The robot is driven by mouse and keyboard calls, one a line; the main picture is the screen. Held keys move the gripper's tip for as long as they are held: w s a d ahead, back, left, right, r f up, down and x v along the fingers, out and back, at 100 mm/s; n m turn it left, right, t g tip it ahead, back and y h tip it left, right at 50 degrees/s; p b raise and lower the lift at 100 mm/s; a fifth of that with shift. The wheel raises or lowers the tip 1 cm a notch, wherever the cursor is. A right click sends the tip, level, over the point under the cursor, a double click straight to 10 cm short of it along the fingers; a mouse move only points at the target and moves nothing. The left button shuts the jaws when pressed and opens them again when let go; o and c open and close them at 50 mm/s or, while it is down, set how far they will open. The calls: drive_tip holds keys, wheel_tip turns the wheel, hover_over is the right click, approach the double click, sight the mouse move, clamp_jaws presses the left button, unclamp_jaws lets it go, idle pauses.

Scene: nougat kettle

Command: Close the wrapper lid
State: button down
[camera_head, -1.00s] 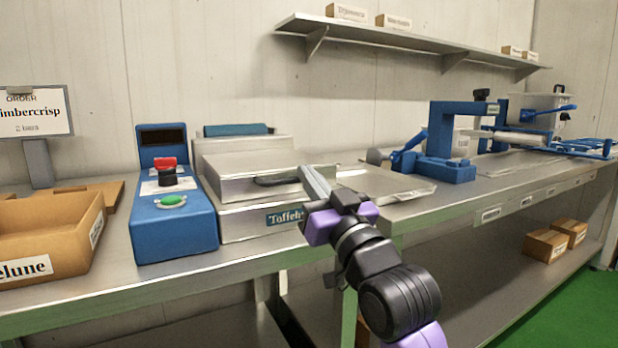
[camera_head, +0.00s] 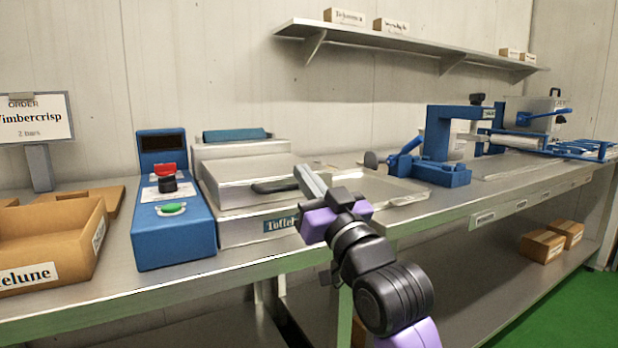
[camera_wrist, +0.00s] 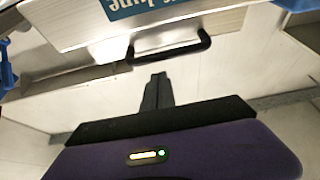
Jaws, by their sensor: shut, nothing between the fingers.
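The wrapper (camera_head: 258,232) is a silver box on the bench with a blue-green label on its front. Its silver lid (camera_head: 235,180) lies low and nearly flat over the base; I cannot tell whether it is fully seated. The lid's black bar handle (camera_head: 276,187) faces the front; the handle also shows in the wrist view (camera_wrist: 190,50). My gripper (camera_head: 306,175) is shut and empty, at the right end of the handle. In the wrist view its dark fingers (camera_wrist: 157,92) point toward the handle with a visible gap.
A blue control box (camera_head: 172,235) with red and green buttons stands left of the wrapper. A cardboard tray (camera_head: 50,240) is at the far left. A metal tray (camera_head: 375,185) and a blue machine (camera_head: 440,170) are to the right. A shelf (camera_head: 400,38) hangs above.

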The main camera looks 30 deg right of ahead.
drive_tip(key=r+p+v, duration=0.1)
drive_tip(key=v, duration=0.8)
drive_tip(key=shift+s, duration=0.5)
drive_tip(key=shift+f, duration=0.15)
drive_tip(key=s+a+f+g, duration=0.2)
drive_tip(key=s+f+g, duration=0.1)
drive_tip(key=s+f, duration=0.9)
drive_tip(key=s+a+f+g, duration=0.2)
drive_tip(key=s+f, duration=0.8)
drive_tip(key=s, duration=0.4)
drive_tip(key=s+a+f+g, duration=0.3)
drive_tip(key=s+f, duration=0.8)
drive_tip(key=s, duration=0.1)
wheel_tip(320, 180, up, 26)
drive_tip(key=p, duration=2.6)
drive_tip(key=shift+d+f, duration=0.15)
drive_tip(key=shift+f, duration=0.05)
